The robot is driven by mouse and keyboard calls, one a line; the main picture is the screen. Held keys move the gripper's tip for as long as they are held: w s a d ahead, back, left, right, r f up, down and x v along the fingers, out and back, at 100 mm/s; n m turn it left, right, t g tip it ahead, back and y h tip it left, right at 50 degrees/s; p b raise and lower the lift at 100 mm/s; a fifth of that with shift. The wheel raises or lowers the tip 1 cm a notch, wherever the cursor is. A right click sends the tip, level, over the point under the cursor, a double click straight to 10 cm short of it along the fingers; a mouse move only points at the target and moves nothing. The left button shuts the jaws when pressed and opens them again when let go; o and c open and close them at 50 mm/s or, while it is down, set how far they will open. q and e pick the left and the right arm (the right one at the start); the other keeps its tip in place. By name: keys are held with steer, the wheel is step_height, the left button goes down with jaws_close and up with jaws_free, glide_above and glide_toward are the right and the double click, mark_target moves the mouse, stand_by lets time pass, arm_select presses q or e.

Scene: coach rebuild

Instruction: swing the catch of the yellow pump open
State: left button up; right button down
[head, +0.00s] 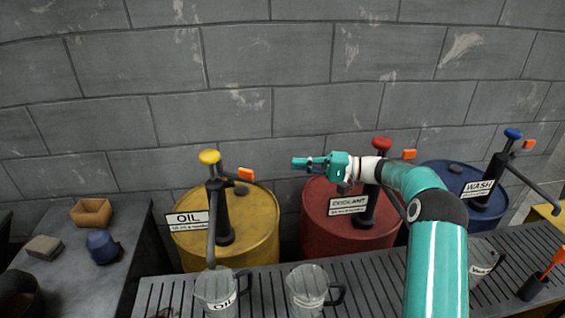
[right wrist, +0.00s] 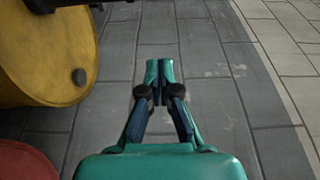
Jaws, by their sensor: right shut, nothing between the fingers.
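The yellow pump (head: 220,205) stands on the yellow drum with the OIL sign. It has a yellow knob (head: 209,157) on top, a black body and a grey spout hanging toward the front. Its orange catch (head: 246,174) sticks out to the right of the pump's upper part. My right gripper (head: 303,162) is shut and empty, pointing left above the gap between the yellow and red drums. It is apart from the catch, to its right. In the right wrist view the shut fingers (right wrist: 158,72) hang over bare floor. My left gripper is not in view.
The red COOLANT drum (head: 318,235) with its red-knobbed pump is under my right arm. A blue WASH drum (head: 483,215) stands at right. Jugs, including the OIL jug (head: 215,290), stand on the slatted rack in front. A block wall is behind. The yellow drum (right wrist: 40,60) fills the wrist view's upper left.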

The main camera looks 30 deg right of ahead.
steer(key=w+a+p, duration=0.2)
steer(key=w+a, duration=0.2)
steer(key=a, duration=0.6)
steer(key=shift+a+p, duration=0.25)
steer(key=shift+p, duration=0.05)
